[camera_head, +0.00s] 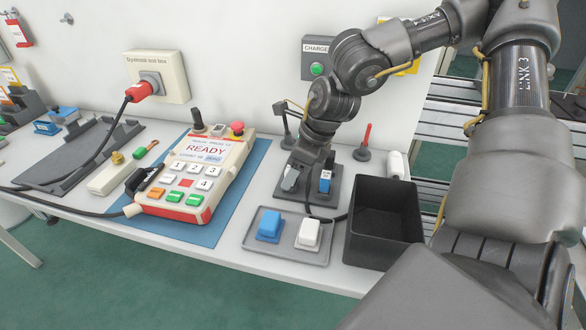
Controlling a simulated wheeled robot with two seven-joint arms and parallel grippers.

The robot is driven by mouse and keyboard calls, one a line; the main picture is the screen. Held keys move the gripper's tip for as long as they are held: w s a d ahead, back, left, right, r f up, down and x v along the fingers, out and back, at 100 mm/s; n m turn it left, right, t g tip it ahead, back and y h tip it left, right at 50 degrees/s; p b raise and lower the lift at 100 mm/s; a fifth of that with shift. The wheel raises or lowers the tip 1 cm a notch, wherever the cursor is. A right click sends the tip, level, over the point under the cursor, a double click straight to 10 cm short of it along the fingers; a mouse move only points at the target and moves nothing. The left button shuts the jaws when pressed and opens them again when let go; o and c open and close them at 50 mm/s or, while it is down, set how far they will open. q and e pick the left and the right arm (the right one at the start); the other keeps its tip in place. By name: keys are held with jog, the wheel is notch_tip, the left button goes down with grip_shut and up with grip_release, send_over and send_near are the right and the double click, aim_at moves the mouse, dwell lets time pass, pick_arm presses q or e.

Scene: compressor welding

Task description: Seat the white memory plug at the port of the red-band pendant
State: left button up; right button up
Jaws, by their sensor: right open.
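The white memory plug (308,234) stands on the right side of a small grey tray (262,252) at the table's front, apart from the blue plug (270,225) on its left. The pendant (201,168) lies on a blue mat with its screen reading READY. It has red along its edge and a red knob on top; I cannot make out its port. My right gripper (308,182) is open and points down over a dark stand behind the tray, apart from the white plug. My left gripper is not in view.
A black open bin (384,222) stands right of the tray. A wall box (158,76) holds a red connector, whose cable runs left. A dark grey tray (80,155) lies at left. A red-handled tool (366,138) stands behind my right gripper.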

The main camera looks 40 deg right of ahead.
jog(key=shift+c, duration=0.4)
grip_shut()
jog(key=c, duration=0.6)
grip_release()
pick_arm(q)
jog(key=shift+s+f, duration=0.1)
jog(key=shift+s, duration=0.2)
pick_arm(e)
grip_shut()
jog(key=shift+r, duration=0.25)
